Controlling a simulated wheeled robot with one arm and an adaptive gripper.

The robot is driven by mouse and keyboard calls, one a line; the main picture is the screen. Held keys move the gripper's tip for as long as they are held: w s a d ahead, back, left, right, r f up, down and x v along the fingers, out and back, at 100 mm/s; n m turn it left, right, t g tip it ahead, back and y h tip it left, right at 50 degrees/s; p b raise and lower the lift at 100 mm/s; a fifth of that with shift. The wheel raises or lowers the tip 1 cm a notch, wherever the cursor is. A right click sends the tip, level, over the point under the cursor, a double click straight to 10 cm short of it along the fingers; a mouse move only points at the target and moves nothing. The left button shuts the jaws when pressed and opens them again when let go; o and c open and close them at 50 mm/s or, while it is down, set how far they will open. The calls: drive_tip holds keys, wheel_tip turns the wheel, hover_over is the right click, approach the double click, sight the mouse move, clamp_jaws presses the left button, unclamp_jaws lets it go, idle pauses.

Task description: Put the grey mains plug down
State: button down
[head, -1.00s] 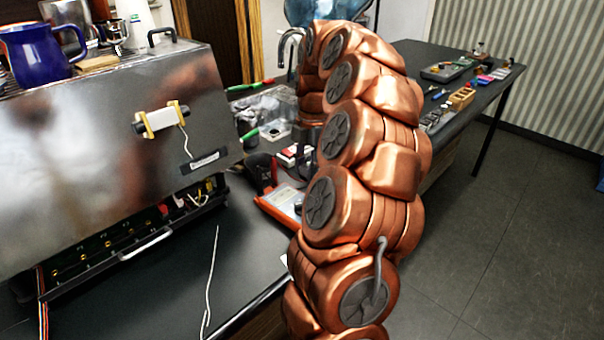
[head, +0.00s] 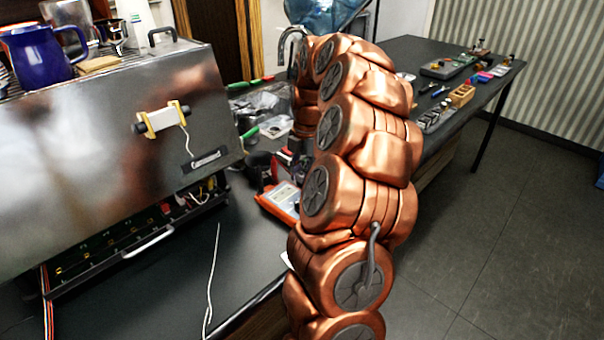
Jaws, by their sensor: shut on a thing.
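My copper-coloured arm rises through the middle of the head view and bends over at the top, its far end coming down behind its own links. My gripper's fingers are hidden there, so I cannot see what they hold. I cannot make out the grey mains plug in this view. A thin pale cable (head: 211,280) lies on the dark worktop (head: 165,305) in front of the steel brewer (head: 90,140). Whether it belongs to the plug does not show.
The brewer has an open lower bay with wiring and a blue mug (head: 38,57) on top. An orange-edged meter (head: 281,200) lies beside my arm, with clutter behind it. A far table (head: 425,60) holds small parts. The worktop front is mostly clear.

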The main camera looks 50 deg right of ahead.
drive_tip(key=shift+f, duration=0.15)
drive_tip(key=c, duration=0.8)
unclamp_jaws()
wheel_tip(320, 180, up, 12)
drive_tip(key=d+b, duration=0.1)
drive_tip(key=shift+d, duration=0.2)
